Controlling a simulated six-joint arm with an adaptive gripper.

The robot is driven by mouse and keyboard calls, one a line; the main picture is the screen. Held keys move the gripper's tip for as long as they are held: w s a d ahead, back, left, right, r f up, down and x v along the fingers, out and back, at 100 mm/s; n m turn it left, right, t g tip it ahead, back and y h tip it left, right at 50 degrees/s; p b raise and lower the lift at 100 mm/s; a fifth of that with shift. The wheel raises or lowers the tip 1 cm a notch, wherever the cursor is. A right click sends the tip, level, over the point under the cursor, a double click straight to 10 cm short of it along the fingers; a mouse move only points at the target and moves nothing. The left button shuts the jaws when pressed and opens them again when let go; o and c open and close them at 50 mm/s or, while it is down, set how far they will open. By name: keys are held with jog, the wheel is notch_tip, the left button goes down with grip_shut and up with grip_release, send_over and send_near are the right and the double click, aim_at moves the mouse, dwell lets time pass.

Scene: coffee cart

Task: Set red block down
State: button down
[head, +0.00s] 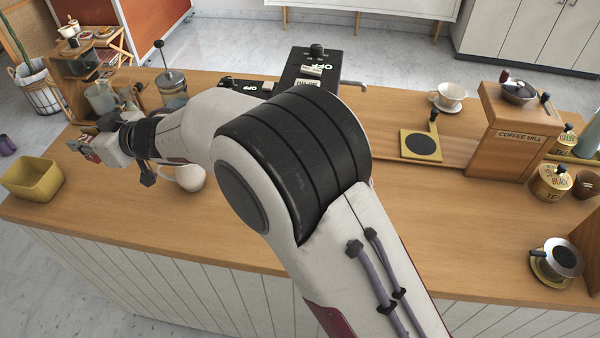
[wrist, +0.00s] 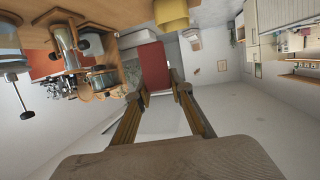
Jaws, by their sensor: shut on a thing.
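The red block (wrist: 154,66) sits between the fingertips of my gripper (wrist: 157,90) in the wrist view. My gripper is shut on it. In the head view my gripper (head: 84,148) is at the far left, over the left end of the wooden counter; the block is small and hard to make out there. A yellow open bin (head: 33,180) stands at the counter's left front corner, left of and nearer than my gripper. It also shows at the top of the wrist view (wrist: 171,13), apart from the block.
A white pitcher (head: 191,178) stands under my arm on the wooden counter (head: 110,215). A French press (head: 172,88) and a glass jug (head: 101,97) stand behind my gripper. The counter front left of centre is clear. A coffee mill (head: 512,130) stands at right.

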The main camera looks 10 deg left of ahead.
aim_at(85, 137)
notch_tip(85, 137, up, 13)
jog(key=w+d+m+t+h, duration=0.1)
jog(key=w+d+m+t, duration=0.15)
jog(key=w+d, duration=1.4)
jog(key=w+d+m+t+h, duration=0.1)
jog(key=w+d+t, duration=0.15)
jog(key=d, duration=1.05)
jog(key=w+d+m+t+h, duration=0.1)
jog(key=w+d+m, duration=0.15)
jog(key=d, duration=1.05)
jog(key=s+d+m+t+h, duration=0.2)
jog(key=d+t, duration=0.1)
jog(key=d, duration=2)
jog(key=s+d+m+t+h, duration=0.1)
jog(key=s+d+m+h, duration=0.1)
jog(key=s+d, duration=0.55)
jog(key=s+d+m+t+h, duration=0.15)
jog(key=s+d, duration=0.25)
jog(key=d, duration=0.7)
notch_tip(85, 137, down, 18)
jog(key=shift+w+g, duration=0.15)
jog(key=shift+g, duration=0.3)
jog(key=shift+f, duration=0.15)
